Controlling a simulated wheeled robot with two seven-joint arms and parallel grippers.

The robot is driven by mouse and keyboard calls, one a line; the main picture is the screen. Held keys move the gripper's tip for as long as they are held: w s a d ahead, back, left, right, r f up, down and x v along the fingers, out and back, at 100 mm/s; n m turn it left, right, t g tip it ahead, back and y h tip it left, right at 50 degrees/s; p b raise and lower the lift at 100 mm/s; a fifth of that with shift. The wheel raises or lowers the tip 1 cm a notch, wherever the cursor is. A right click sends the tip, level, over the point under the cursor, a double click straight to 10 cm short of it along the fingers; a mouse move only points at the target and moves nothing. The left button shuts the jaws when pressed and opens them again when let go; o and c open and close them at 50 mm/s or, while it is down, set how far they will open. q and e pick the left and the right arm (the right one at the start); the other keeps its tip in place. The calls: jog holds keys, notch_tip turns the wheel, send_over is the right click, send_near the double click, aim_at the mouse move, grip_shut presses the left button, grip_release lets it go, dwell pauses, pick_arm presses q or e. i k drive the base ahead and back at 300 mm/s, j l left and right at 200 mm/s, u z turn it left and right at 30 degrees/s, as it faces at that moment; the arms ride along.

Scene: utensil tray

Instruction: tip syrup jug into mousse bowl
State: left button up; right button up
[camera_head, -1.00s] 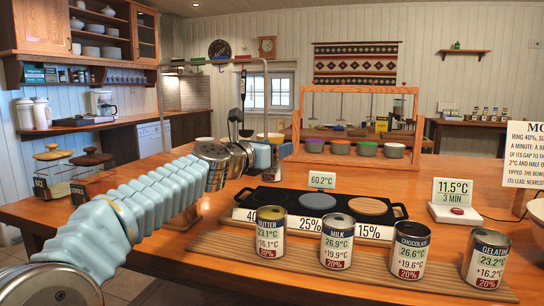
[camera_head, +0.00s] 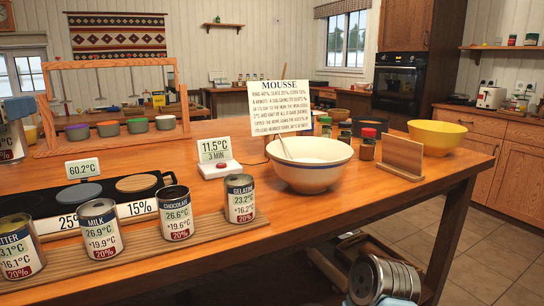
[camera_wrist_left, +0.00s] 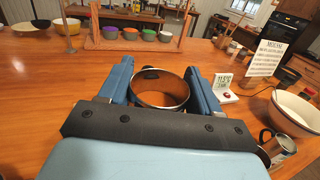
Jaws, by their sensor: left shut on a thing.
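The white mousse bowl (camera_head: 312,172), with a dark stripe and a spoon or whisk handle leaning in it, stands on the counter right of center in the head view. Its edge shows at the right of the wrist view (camera_wrist_left: 297,114). My left gripper (camera_wrist_left: 160,88) is shut on a round, open-topped vessel, taken as the syrup jug (camera_wrist_left: 160,106). The jug looks about upright, and its inside appears orange-brown. In the head view, the gripper and part of the labeled jug (camera_head: 8,147) show at the left edge, well left of the bowl.
Labeled cans of milk (camera_head: 101,229), chocolate (camera_head: 175,212) and gelatine (camera_head: 240,199) stand in a row on a board, with a butter can at left. The display (camera_head: 213,150) stands left of the bowl. Spice jars (camera_head: 367,144), a wooden stand (camera_head: 403,160) and a yellow bowl (camera_head: 437,136) are to its right.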

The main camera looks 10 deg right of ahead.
aim_at(309, 167)
jog(key=i+l+z, duration=0.2)
jog(key=l+z, duration=0.2)
jog(key=i+l+z, duration=0.25)
jog(key=z, duration=0.15)
jog(key=i+l+z, duration=0.2)
jog(key=z, duration=0.2)
jog(key=i, duration=0.05)
